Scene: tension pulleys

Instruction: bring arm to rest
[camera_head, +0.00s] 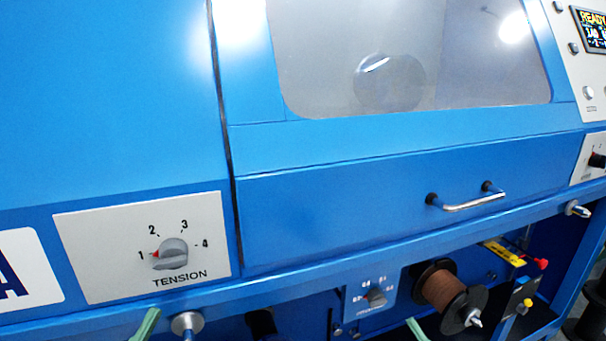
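A blue machine (410,190) fills the view. Its tension knob (171,252) sits on a white plate at the lower left, with the red mark at 1. A pale green bar (146,325) pokes up from the bottom edge at the left, below the plate; it looks like part of my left gripper. A similar green bar (416,330) at the bottom middle looks like part of my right gripper. Both are cut off by the frame. Neither shows a full pair of fingers or anything held.
A metal handle (466,199) sticks out of the front panel under a window (410,55). A brown wire spool (440,291) stands out at the lower right beside a small dial (376,296). Metal knobs (187,324) project along the lower rail. A lit display (593,30) is at top right.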

